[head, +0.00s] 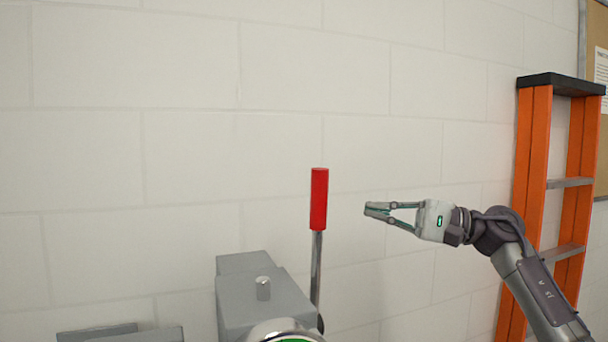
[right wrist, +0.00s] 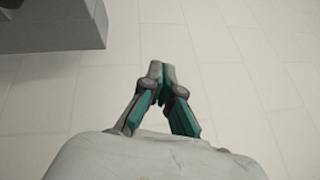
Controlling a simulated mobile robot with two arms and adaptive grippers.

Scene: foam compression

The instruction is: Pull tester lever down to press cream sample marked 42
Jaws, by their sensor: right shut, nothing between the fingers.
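The tester lever stands nearly upright in the head view, a thin metal rod with a red grip (head: 319,199) at its top. Its rod runs down the right side of the grey tester body (head: 250,303). My right gripper (head: 367,209) is to the right of the red grip, at about its height, with a gap between them in the picture. In the right wrist view its fingertips (right wrist: 158,70) meet and hold nothing. The cream sample marked 42 does not show in either view. My left gripper is not in view.
An orange ladder (head: 533,190) leans at the right by a white block wall (head: 180,150). A grey block (head: 120,334) shows at the bottom left. A dark grey edge (right wrist: 60,30) is at the upper left of the right wrist view, above a pale tiled floor (right wrist: 270,80).

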